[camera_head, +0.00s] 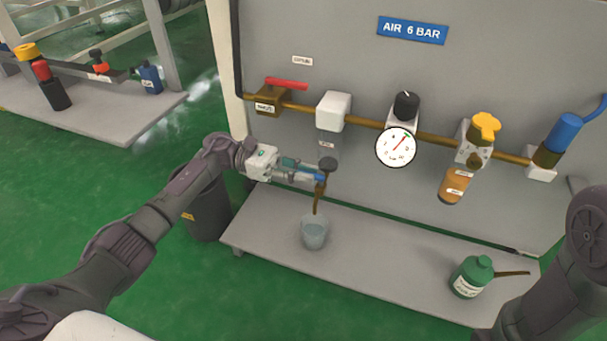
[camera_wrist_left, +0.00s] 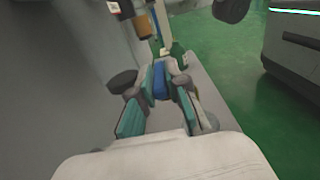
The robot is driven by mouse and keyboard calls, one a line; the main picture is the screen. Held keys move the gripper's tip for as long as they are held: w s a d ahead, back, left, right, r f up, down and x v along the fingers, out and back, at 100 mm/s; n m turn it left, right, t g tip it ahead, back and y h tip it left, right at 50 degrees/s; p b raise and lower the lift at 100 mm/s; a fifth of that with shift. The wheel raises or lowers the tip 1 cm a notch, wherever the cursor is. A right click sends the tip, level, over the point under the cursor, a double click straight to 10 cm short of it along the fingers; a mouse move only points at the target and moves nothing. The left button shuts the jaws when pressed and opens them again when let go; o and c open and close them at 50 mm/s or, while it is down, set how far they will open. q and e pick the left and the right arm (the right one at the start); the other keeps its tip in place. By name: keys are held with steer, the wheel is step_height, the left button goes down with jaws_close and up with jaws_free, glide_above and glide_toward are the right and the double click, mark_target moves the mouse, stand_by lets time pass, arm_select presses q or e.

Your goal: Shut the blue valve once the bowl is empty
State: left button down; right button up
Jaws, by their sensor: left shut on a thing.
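My left gripper (camera_head: 319,178) is shut on the blue valve (camera_head: 320,177), below the dark end (camera_head: 328,163) of the clear bowl (camera_head: 328,143). The bowl hangs under a white block (camera_head: 333,110) on the brass pipe. It looks grey and see-through with no coloured liquid that I can make out. A thin brown streak (camera_head: 316,201) runs down from the valve towards a clear cup (camera_head: 314,233) on the shelf; I cannot tell whether it is liquid or a tube. In the left wrist view the blue valve (camera_wrist_left: 159,82) sits between the fingertips. My right gripper is out of view.
A gauge (camera_head: 396,147), an amber bowl (camera_head: 455,187) with a yellow knob, and a blue fitting (camera_head: 564,132) line the pipe to the right. A red-handled valve (camera_head: 272,97) is at left. A green bottle (camera_head: 470,277) stands on the grey shelf (camera_head: 385,262).

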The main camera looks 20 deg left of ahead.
arm_select(q)
steer(key=shift+w+g, duration=0.1)
steer(key=shift+g, duration=0.2)
steer(key=c, duration=1.2)
jaws_free()
steer(key=shift+o, duration=0.2)
